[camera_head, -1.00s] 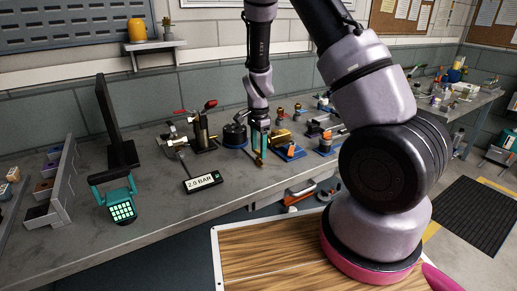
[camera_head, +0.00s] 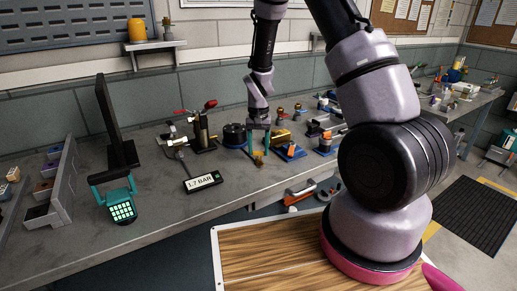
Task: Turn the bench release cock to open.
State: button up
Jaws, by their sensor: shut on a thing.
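My gripper (camera_head: 258,146) points down over the bench, its two teal fingers seen spread to either side of a small brass-yellow fitting (camera_head: 258,159), which I take to be the release cock. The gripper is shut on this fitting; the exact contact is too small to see. The cock's base and markings cannot be made out. A black display (camera_head: 203,181) in front of it on the bench reads 1.7 BAR.
A dark round fixture (camera_head: 234,135) stands just left of the gripper. A clamp with a red-tipped lever (camera_head: 203,125) is farther left. Blue-based fittings (camera_head: 290,151) stand close on the right. The bench front (camera_head: 160,215) is mostly clear.

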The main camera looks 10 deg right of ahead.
jog(key=n, duration=0.3)
jog(key=shift+n, duration=2.2)
jog(key=o, duration=1.4)
jog(key=shift+c, duration=0.2)
notch_tip(320, 180, up, 11)
